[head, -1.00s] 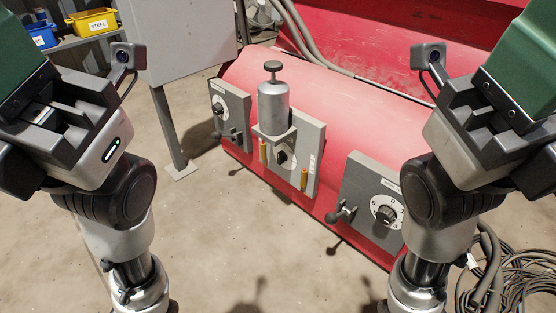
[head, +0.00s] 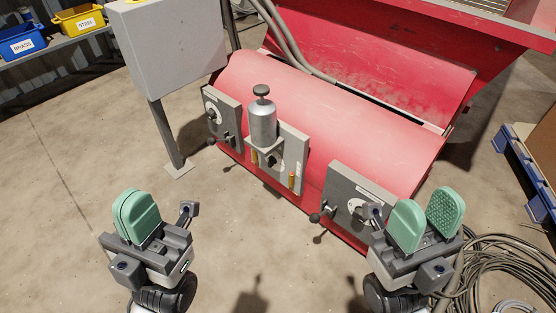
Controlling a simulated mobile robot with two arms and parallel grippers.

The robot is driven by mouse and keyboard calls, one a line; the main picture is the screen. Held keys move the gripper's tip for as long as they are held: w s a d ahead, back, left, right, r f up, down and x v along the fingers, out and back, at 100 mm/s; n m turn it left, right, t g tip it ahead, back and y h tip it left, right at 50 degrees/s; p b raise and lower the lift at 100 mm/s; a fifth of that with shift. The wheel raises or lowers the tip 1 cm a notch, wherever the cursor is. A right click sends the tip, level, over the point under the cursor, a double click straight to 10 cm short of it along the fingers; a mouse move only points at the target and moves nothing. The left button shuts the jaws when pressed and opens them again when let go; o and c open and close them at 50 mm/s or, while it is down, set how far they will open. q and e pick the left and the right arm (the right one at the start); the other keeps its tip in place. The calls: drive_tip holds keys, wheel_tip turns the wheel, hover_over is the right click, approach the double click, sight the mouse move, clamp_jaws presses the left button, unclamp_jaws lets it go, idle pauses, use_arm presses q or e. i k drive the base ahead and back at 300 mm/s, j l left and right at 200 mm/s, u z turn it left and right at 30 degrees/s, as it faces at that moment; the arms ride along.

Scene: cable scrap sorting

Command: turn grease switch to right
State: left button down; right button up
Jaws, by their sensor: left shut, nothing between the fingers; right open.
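A silver canister (head: 262,122) with a dark top knob stands on the middle grey panel (head: 291,150) of the red machine. A small dark knob (head: 273,157) sits below it, partly hidden by the canister's bracket; I cannot read its setting. This looks like the grease unit, but its label is not legible. My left gripper (head: 137,215) is shut and empty, over the floor at the lower left, apart from the panels. My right gripper (head: 425,216) is open and empty at the lower right, in front of the right panel (head: 343,184).
The left grey panel (head: 231,108) has a dial and a lever. The red machine (head: 350,110) fills the centre. A grey cabinet (head: 165,50) stands to its left. Coiled cables (head: 500,265) lie at the lower right, near a blue pallet (head: 519,170). The floor at the left is clear.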

sight(272, 161)
drive_tip(key=i+j+z, duration=0.1)
drive_tip(key=z, duration=0.25)
drive_tip(key=j+z, duration=0.3)
drive_tip(key=i+j+z, duration=0.1)
drive_tip(key=j+z, duration=0.25)
drive_tip(key=k+j+z, duration=0.1)
drive_tip(key=j+z, duration=0.35)
drive_tip(key=j, duration=2.5)
